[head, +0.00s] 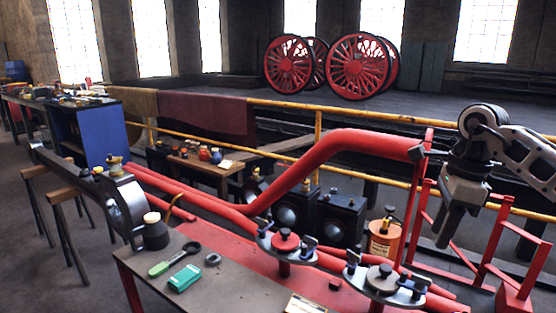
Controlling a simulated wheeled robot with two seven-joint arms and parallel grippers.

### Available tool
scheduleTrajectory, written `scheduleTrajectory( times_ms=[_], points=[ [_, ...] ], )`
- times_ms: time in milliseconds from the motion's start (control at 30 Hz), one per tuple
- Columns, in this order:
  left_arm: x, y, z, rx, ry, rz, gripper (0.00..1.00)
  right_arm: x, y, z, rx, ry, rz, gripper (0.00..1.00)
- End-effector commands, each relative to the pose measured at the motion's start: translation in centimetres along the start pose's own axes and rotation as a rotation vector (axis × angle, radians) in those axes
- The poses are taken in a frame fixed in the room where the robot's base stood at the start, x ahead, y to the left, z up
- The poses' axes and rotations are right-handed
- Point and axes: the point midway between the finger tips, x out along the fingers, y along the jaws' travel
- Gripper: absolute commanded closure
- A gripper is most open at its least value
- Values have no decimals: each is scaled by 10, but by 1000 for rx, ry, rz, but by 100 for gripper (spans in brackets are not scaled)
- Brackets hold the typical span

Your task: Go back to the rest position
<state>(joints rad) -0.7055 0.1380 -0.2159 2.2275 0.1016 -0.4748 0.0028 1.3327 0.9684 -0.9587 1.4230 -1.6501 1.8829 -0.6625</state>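My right gripper (456,232) hangs at the right of the head view, below its dark wrist and pale arm link. Its fingers point down with a gap between them, and nothing shows in them. It is in the air, in front of the yellow rail and apart from the workbench. My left gripper is not in view.
A workbench (228,293) with a red mat carries clamped red pipes (345,143), a teal box (185,278), a green-handled tool (175,259) and a dark bottle (155,232). An orange can (384,240), black lamps (340,218) and a red stand (510,300) are behind or beside it.

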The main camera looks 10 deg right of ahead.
Motion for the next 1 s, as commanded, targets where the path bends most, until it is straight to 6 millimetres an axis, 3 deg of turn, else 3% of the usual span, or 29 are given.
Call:
scheduleTrajectory(
  times_ms=[167, 333, 433, 500, 600, 667, 767, 867, 1000],
  points=[
    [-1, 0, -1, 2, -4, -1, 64, 34, 21, 45, -44, -141, 81, 63],
    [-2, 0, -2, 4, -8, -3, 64, 70, 60, 102, -57, -343, 216, 63],
    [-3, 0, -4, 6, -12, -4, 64, 91, 102, 148, -21, -535, 370, 63],
    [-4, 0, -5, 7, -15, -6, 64, 98, 142, 184, 60, -712, 532, 63],
    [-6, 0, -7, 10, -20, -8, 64, 91, 186, 224, 273, -964, 791, 63],
    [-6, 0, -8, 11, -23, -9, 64, 82, 200, 239, 444, -1094, 950, 63],
    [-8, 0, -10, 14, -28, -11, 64, 71, 205, 247, 801, -1264, 1206, 63],
    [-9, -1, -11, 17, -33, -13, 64, 77, 192, 236, 1237, -1367, 1433, 63],
    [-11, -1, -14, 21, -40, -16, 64, 125, 176, 191, 1956, -1366, 1674, 63]
  ],
)
